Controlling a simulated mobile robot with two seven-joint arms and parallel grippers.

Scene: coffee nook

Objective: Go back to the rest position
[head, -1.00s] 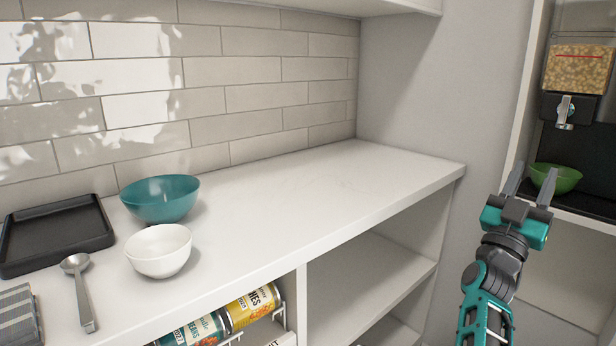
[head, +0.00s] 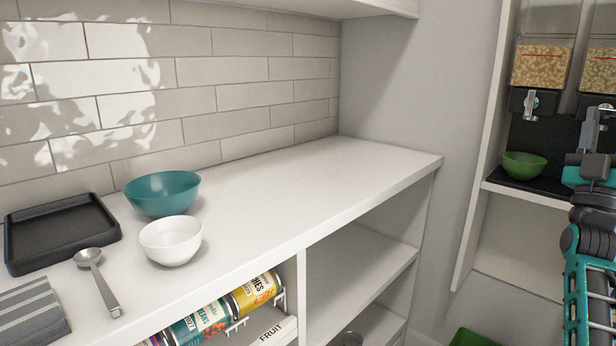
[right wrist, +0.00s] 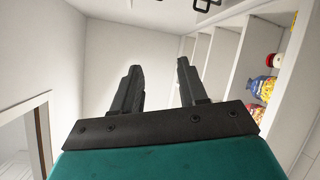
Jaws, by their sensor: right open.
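My right gripper (head: 592,140) is at the right edge of the head view, in front of the cereal dispenser's shelf. In the right wrist view its two dark fingers (right wrist: 160,90) are spread apart with nothing between them. A green bowl (head: 524,165) stands on the dispenser's base, left of the gripper and apart from it. My left gripper shows in neither view.
The white counter (head: 330,180) carries a teal bowl (head: 162,193), a white bowl (head: 170,241), a black tray (head: 60,232), a metal scoop (head: 98,280) and a striped cloth (head: 30,315). Its right part is clear. Cans (head: 255,290) sit below. A cereal dispenser (head: 541,66) stands right.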

